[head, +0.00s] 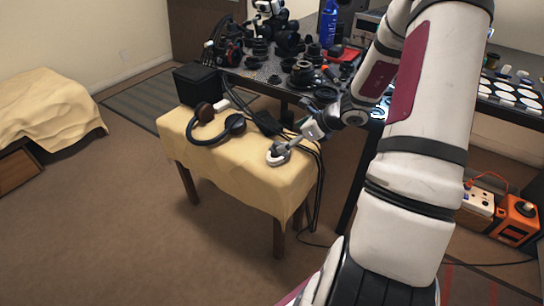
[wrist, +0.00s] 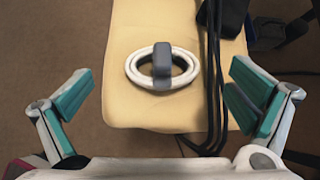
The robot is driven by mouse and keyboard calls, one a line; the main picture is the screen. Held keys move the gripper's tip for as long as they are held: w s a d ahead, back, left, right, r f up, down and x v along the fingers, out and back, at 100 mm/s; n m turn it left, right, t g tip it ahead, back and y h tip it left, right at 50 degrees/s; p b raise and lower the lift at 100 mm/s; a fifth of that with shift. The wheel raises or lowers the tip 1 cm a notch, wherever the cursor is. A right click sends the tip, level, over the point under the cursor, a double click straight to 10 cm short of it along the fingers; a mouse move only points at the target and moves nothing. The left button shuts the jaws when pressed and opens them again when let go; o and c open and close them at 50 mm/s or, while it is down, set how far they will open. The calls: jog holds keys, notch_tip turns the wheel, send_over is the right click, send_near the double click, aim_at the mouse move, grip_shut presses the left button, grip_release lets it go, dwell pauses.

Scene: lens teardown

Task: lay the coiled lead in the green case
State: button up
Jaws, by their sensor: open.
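The coiled lead (wrist: 137,79) is a white ring with a grey block across its middle. It lies on the yellow cloth near the stool's end in the wrist view, and at the cloth's front right in the head view (head: 277,155). My gripper (wrist: 158,95) is open, with its teal-padded fingers wide apart on either side of the coil and not touching it. In the head view my gripper (head: 306,138) hangs over the cloth's right end, close to the coil. I cannot make out a green case in either view.
A crowded dark workbench (head: 262,72) stands behind. Open carpet lies in front.

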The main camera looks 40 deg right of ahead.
aim_at(272, 146)
jog(key=b+x, duration=0.3)
jog(key=x, duration=0.7)
jog(key=shift+w+d+f, duration=0.1)
jog(key=shift+w+f, duration=0.1)
jog(key=shift+f, duration=0.1)
jog(key=c, duration=1)
jog(key=shift+r, duration=0.2)
jog(key=shift+c, duration=0.3)
